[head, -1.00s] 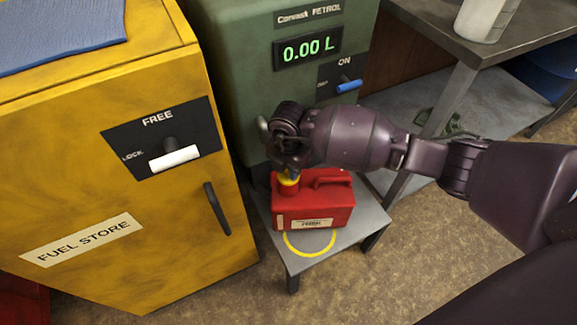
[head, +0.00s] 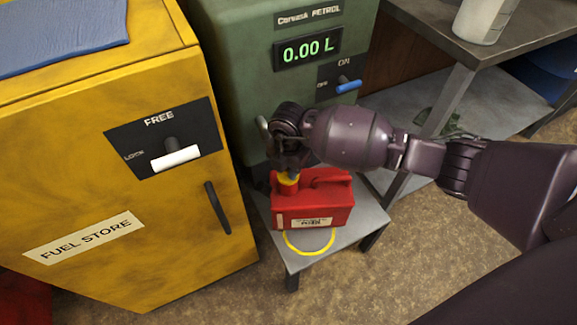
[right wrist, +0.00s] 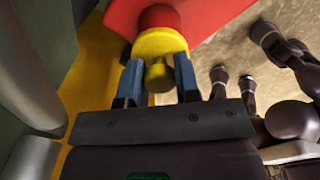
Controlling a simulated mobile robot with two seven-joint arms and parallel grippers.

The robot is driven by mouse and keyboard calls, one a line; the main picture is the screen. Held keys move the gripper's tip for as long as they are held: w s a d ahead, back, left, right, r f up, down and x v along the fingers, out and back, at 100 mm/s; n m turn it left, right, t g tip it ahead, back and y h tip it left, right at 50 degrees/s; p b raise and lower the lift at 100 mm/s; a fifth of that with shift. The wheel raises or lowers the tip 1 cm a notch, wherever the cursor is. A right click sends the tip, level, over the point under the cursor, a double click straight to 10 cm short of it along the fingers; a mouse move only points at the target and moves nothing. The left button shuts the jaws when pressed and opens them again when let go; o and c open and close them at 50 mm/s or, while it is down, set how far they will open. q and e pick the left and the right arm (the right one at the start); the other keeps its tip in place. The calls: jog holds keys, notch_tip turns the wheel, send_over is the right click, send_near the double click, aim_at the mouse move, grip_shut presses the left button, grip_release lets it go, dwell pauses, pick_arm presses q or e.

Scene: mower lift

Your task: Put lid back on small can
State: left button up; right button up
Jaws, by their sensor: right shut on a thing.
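The small red can (head: 318,203) stands upright on a low grey stool (head: 352,232), with its spout end at the left. The yellow lid (head: 288,180) is at the top of the can's spout. My right gripper (head: 290,170) comes down over it from above. In the right wrist view the lid (right wrist: 160,62) sits between the two blue fingers (right wrist: 158,80), which are shut on it. The lid lines up with the red neck of the can (right wrist: 158,16); I cannot tell whether it is fully seated.
The yellow fuel store cabinet (head: 80,190) stands close on the left. The green petrol dispenser (head: 238,80), reading 0.00 L, with a blue-handled switch (head: 349,86), stands behind the stool. A grey workbench (head: 425,20) is at the back right. Floor is clear at front.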

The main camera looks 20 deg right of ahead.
dwell(0.4)
jog(key=o, duration=1.4)
jog(key=shift+o, duration=0.2)
pick_arm(q)
jog(key=shift+w+r, duration=0.1)
pick_arm(e)
jog(key=shift+r+p, duration=2.25)
jog(key=shift+r, duration=1.35)
pick_arm(q)
notch_tip(320, 180, up, 8)
jog(key=w+t, duration=0.2)
jog(key=shift+w+f, duration=0.25)
jog(key=shift+w, duration=0.1)
pick_arm(e)
jog(key=shift+f, duration=0.1)
jog(key=shift+c, duration=0.6)
grip_shut()
